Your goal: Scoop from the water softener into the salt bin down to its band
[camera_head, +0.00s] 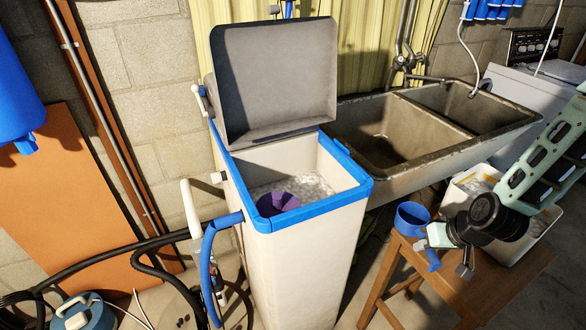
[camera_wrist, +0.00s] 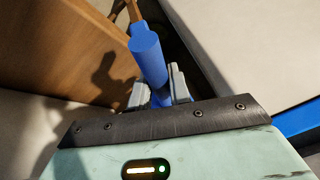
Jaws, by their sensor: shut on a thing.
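The water softener (camera_head: 300,255) is a tall pale cabinet with a blue rim, its grey lid (camera_head: 275,80) tilted up open. White salt (camera_head: 305,187) lies inside, with a purple round thing (camera_head: 277,204) at its front left. My gripper (camera_head: 437,238) is shut on the handle of a blue scoop (camera_head: 412,218), right of the softener and over the wooden stool; the handle also shows in the wrist view (camera_wrist: 148,60). The scoop's inside is mostly unseen. A white bin (camera_head: 533,232), probably the salt bin, is partly hidden behind my arm.
A stone double sink (camera_head: 372,172) stands behind and right of the softener. The wooden stool (camera_head: 400,262) is below my gripper. A blue hose (camera_head: 207,265) and white pipe rise at the softener's left. Black hoses lie on the floor.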

